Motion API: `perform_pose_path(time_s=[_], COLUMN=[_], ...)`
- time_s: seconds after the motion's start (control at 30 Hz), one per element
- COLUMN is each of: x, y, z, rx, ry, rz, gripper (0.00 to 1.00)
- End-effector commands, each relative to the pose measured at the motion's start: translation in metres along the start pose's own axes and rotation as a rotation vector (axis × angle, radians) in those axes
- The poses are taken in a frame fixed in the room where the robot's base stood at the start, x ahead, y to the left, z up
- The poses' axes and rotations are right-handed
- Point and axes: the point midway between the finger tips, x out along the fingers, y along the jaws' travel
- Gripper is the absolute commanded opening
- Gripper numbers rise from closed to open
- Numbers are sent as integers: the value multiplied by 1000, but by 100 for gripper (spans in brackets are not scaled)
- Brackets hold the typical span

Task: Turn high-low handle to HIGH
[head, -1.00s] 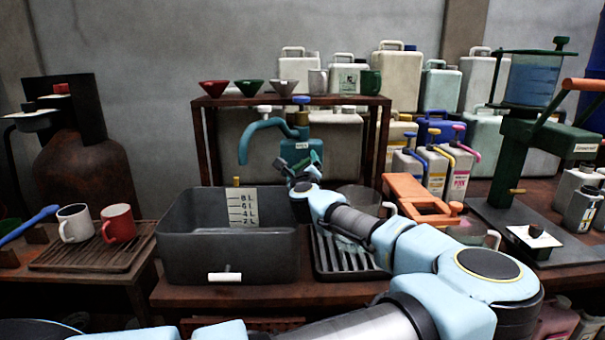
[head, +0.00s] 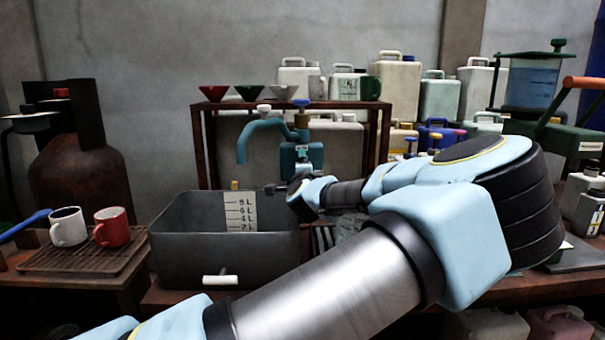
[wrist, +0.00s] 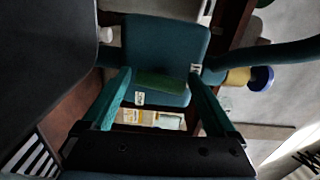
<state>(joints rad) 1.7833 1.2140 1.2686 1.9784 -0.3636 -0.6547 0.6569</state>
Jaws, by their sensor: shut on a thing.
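The teal tap housing (head: 301,156) stands behind the basin, with a curved teal spout (head: 258,132) to its left. It also shows in the wrist view as a teal block (wrist: 165,45) with small labels I cannot read. The high-low handle is a green bar (wrist: 160,83) across the housing's near side in the wrist view. My gripper (wrist: 160,76) has one teal finger at each end of this bar and is shut on it. In the head view my wrist is just below the housing, and the handle and fingertips are hard to make out.
A grey basin (head: 190,248) with a level scale stands in front of the tap. A blue knob (wrist: 261,78) shows beside the housing. Funnels and mugs stand on the shelf (head: 345,102) behind. Two mugs sit on the left rack (head: 80,262). My arm covers the right foreground.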

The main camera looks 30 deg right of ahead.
Motion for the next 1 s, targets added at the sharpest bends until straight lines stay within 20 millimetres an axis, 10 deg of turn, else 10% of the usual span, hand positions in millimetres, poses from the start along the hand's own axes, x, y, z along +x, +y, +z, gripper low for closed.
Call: perform_pose_path(time_s=[0.87, 0.9, 1.0], x=[0, 0, 0], y=[2, 2, 1], z=[0, 0, 0], rx=[-164, -164, -164], ry=[-1, -1, -1], rz=[3, 3, 2], gripper=[36, 93, 100])
